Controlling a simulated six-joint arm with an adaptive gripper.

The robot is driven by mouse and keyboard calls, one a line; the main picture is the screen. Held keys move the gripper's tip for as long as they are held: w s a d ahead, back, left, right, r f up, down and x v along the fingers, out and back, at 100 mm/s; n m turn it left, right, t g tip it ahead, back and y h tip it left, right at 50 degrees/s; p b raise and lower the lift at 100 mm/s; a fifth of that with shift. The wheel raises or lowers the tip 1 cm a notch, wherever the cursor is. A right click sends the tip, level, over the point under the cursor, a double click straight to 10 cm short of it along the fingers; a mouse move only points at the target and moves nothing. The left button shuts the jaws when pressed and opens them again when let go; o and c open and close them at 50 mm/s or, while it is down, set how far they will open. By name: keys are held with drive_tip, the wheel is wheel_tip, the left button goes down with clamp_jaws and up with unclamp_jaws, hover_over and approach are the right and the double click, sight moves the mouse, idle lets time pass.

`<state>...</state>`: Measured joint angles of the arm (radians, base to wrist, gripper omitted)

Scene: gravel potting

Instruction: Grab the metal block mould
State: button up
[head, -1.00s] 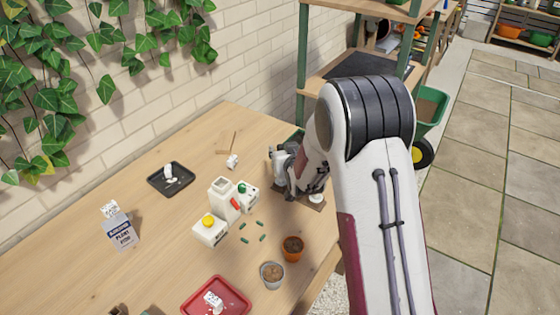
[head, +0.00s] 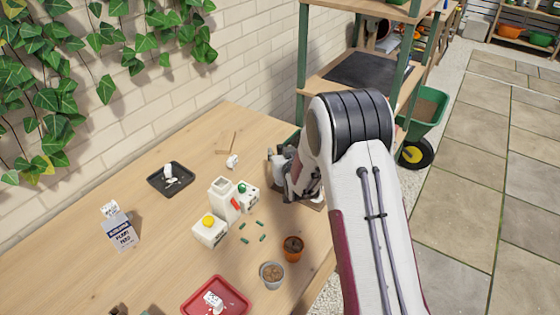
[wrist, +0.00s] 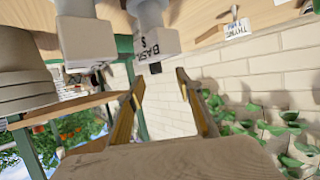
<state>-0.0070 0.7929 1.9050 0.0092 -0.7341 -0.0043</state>
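My gripper (wrist: 162,98) is open in the wrist view, with its two fingers apart and only pale wall showing between them. Two grey pieces with squared ends show beyond the fingers, one at the upper left (wrist: 88,40) and one at the upper middle (wrist: 153,44), the latter beside dark lettering. I cannot tell for sure whether either is the metal block mould. In the head view my gripper (head: 287,178) is low at the table's far right corner, largely hidden by my arm, and the mould cannot be made out there.
The wooden table (head: 150,230) holds a black tray (head: 150,181), a red tray (head: 189,308), a white bottle (head: 221,199), a white box with a yellow top (head: 208,237) and two small pots, one terracotta (head: 292,254). A brick wall (head: 170,110) runs behind; shelving stands at the right.

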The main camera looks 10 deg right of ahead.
sight(281, 147)
drive_tip(key=shift+w+f, duration=0.2)
drive_tip(key=shift+w, duration=0.3)
drive_tip(key=shift+w, duration=0.1)
drive_tip(key=shift+d+x, duration=0.15)
drive_tip(key=shift+x, duration=0.5)
drive_tip(key=shift+d+x, duration=0.15)
drive_tip(key=shift+x, duration=1.7)
clamp_jaws()
